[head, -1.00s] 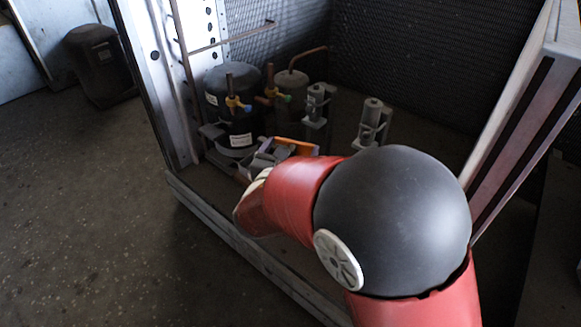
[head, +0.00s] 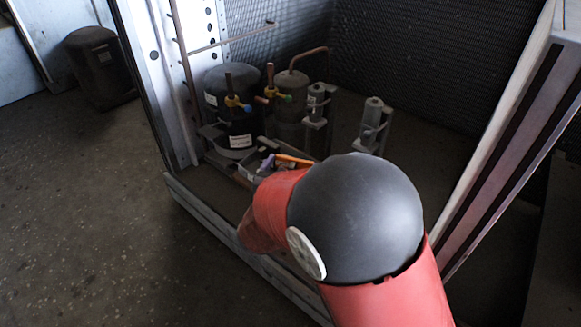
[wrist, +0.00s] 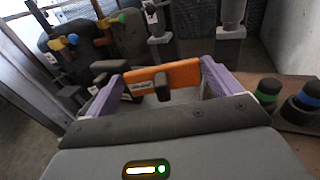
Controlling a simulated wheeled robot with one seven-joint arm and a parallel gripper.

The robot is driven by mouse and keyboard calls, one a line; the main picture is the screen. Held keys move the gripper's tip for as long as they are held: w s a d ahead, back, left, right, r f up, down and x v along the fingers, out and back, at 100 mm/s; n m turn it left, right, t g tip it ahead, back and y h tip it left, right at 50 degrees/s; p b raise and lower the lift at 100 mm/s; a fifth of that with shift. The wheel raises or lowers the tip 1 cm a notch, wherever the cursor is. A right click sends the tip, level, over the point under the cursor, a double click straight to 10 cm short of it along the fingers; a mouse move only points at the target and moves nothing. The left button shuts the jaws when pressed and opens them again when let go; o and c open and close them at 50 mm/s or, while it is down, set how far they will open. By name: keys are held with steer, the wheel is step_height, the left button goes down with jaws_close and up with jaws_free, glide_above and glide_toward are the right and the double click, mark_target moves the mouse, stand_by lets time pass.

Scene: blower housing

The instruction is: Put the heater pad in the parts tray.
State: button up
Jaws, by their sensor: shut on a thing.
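The heater pad appears to be the flat orange piece with a small white label (wrist: 183,74). In the wrist view it lies across the gap between the purple fingertips of my gripper (wrist: 160,84), which is shut on it. A dark block (wrist: 162,88) covers part of its near face. In the head view the orange edge of the pad (head: 296,159) shows just above my red arm, with a purple finger beside it; the rest of my gripper is mostly hidden. I cannot clearly make out the parts tray in either view.
A black compressor (head: 232,105) with valves stands just beyond my gripper, inside the metal housing. A smaller grey cylinder (head: 291,90) and two fittings are to its right. In the wrist view, green- and blue-banded dark caps (wrist: 268,90) stand on a brown surface at right.

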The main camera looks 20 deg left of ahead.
steer(key=o, duration=1)
steer(key=shift+f, duration=0.1)
steer(key=shift+r+p, duration=0.8)
steer(key=shift+r, duration=0.05)
steer(key=s+d, duration=0.1)
steer(key=s, duration=1.1)
steer(key=shift+d, duration=0.15)
